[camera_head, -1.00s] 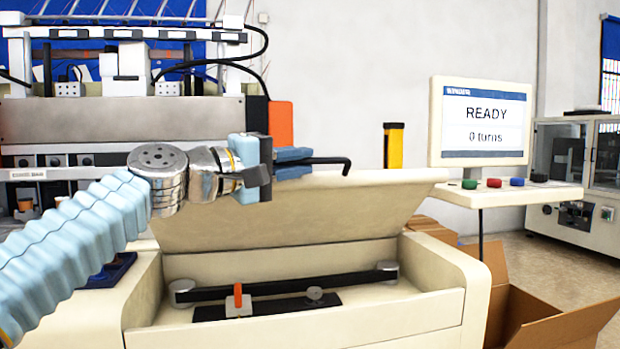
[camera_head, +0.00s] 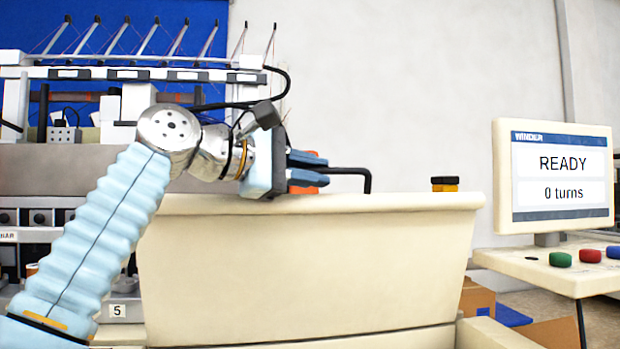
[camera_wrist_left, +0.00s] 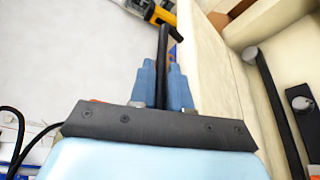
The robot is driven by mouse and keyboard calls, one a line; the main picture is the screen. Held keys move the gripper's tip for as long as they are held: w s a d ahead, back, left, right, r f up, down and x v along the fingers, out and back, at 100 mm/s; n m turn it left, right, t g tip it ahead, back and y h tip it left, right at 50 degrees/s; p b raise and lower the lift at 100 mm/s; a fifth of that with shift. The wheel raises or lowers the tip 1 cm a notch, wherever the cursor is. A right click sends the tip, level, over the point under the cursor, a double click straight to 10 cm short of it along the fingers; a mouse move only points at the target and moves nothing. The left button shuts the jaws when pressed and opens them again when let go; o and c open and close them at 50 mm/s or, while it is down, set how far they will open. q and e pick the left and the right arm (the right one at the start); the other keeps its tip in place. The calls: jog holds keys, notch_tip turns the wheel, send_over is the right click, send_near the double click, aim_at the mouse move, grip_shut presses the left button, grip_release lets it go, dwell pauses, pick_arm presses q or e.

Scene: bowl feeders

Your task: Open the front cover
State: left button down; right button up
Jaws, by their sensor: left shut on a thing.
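The cream front cover (camera_head: 310,270) stands raised, close to upright, in the head view; its panel also shows in the left wrist view (camera_wrist_left: 212,60). A black bent handle (camera_head: 350,171) shows at the cover's top edge. My left gripper (camera_head: 308,171) is shut on this handle. In the left wrist view the two blue fingers (camera_wrist_left: 161,85) pinch the black bar (camera_wrist_left: 163,45) between them. Where the handle joins the cover is hidden. My right gripper is not in view.
A screen (camera_head: 555,178) reading READY and 0 turns stands at the right, above a shelf with coloured buttons (camera_head: 590,255). A winding machine (camera_head: 60,160) with wires stands behind at the left. A cardboard box (camera_head: 478,298) is low at the right.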

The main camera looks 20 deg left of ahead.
pick_arm(q)
jog(key=shift+w+a, duration=0.1)
dwell(0.3)
jog(key=c, duration=1.4)
grip_release()
jog(key=shift+c, duration=0.2)
jog(key=v, duration=1.3)
jog(key=shift+s+a, duration=0.25)
jog(key=shift+s, duration=0.05)
